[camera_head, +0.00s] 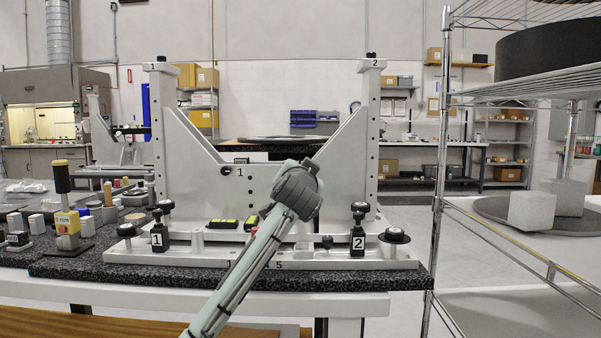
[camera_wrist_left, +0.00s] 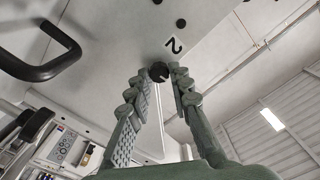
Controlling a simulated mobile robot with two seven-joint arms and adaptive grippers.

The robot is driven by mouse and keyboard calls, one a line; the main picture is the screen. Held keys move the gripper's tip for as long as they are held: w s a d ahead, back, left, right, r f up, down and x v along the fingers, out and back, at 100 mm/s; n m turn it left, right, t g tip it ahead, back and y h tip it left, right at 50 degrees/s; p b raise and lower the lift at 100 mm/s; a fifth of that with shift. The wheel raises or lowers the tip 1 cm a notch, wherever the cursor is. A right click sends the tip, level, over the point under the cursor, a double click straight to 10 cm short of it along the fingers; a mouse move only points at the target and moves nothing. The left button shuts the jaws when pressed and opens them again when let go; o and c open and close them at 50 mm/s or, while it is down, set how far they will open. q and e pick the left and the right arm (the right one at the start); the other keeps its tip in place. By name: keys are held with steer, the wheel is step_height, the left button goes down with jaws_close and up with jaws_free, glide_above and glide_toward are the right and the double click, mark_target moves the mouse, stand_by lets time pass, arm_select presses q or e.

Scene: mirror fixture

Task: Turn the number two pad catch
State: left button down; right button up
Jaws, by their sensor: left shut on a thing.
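In the left wrist view, a small black round knob (camera_wrist_left: 159,71) sits on a pale metal face beside a printed number 2 (camera_wrist_left: 175,46). My left gripper (camera_wrist_left: 160,80) has its two green-grey fingers on either side of this knob and is shut on it. In the head view, my left arm rises in front of the fixture (camera_head: 203,163), and its wrist hides the fingers and the knob. On the fixture's middle plate, a number 1 (camera_head: 240,173) shows left of my wrist. My right gripper is not in view.
The fixture stands on a dark speckled slab (camera_head: 190,279). Black knobs and blocks marked 1 (camera_head: 157,239) and 2 (camera_head: 358,243) stand along its base. Small parts crowd the table at left. A wire shelf (camera_head: 438,190) rises close at right.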

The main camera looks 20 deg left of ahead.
arm_select(q)
steer(key=shift+f, duration=0.15)
steer(key=c, duration=1.4)
jaws_free()
steer(key=shift+o, duration=0.2)
steer(key=shift+s, duration=0.1)
steer(key=v, duration=1.2)
